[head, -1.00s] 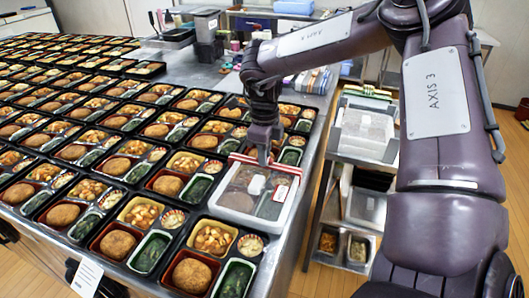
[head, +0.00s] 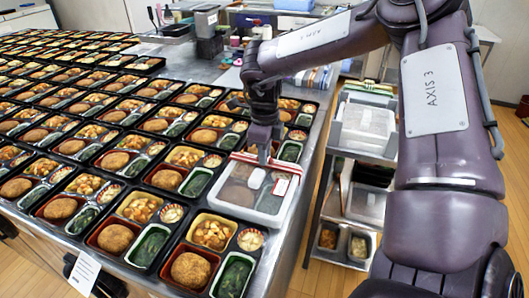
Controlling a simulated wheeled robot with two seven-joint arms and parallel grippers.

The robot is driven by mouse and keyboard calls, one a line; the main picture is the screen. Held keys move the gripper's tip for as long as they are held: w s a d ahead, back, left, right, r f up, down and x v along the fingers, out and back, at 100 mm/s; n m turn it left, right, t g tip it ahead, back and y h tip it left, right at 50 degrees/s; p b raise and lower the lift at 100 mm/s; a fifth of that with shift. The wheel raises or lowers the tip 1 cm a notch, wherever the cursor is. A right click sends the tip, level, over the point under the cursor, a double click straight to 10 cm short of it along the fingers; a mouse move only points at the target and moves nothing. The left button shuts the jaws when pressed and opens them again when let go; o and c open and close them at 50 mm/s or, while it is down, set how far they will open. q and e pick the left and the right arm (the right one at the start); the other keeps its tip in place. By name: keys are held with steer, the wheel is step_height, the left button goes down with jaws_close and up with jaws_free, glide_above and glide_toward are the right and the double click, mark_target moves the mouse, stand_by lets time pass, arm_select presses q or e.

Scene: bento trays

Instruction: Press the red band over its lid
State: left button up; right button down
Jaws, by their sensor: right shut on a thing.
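A clear lid (head: 237,206) covers one bento tray at the table's right edge. A white oval patch and a white label with red marks show on it. The red band (head: 289,170) shows as a thin red line along the lid's far edge. My right gripper (head: 263,160) points down at that far edge and is shut on the band there. Its fingertips are small and dark, so the exact grip is hard to see. I cannot tell how the band sits on the sides. My left gripper is not in view.
Rows of open, filled bento trays (head: 128,220) cover the steel table (head: 302,197) left of and around the lidded tray. A shelf cart with clear bins (head: 367,127) stands to the right, beyond a gap. Tools and boxes stand at the back.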

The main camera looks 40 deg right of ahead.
steer(key=shift+f, duration=0.1)
stand_by(0.3)
steer(key=c, duration=0.7)
jaws_free()
steer(key=shift+r+p, duration=3)
steer(key=shift+r, duration=1.05)
steer(key=shift+c, duration=0.3)
